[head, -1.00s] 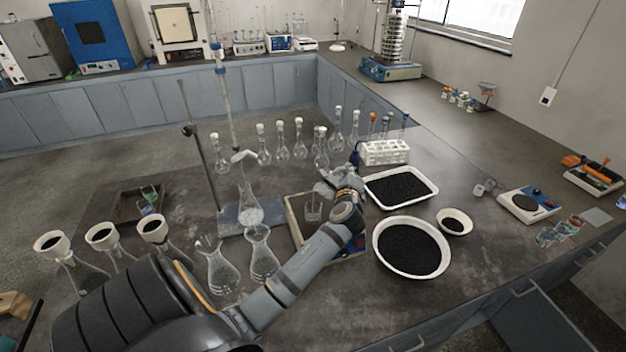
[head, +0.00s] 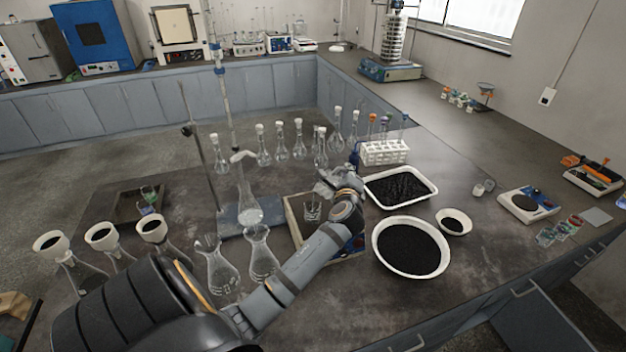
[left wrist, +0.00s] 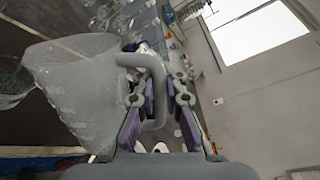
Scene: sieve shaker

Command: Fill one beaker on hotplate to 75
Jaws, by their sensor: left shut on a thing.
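My left gripper (head: 340,182) is shut on the handle of a frosted, translucent jug (left wrist: 85,90). In the left wrist view the handle (left wrist: 155,95) lies between the fingers, and the jug is tipped on its side. Clear shapes at its mouth (left wrist: 15,80) could be water or glass; I cannot tell. In the head view a small clear beaker (head: 312,211) stands on the hotplate (head: 294,222), just below and left of the gripper. My arm covers part of the hotplate, and the beaker's level is too small to read. My right gripper is not in view.
Flasks (head: 262,258) stand close left of my forearm. A stand with a tall flask (head: 246,205) is left of the hotplate. Stoppered flasks (head: 281,147) stand behind. A white tray (head: 432,198) and a bowl of black grains (head: 375,250) lie to the right.

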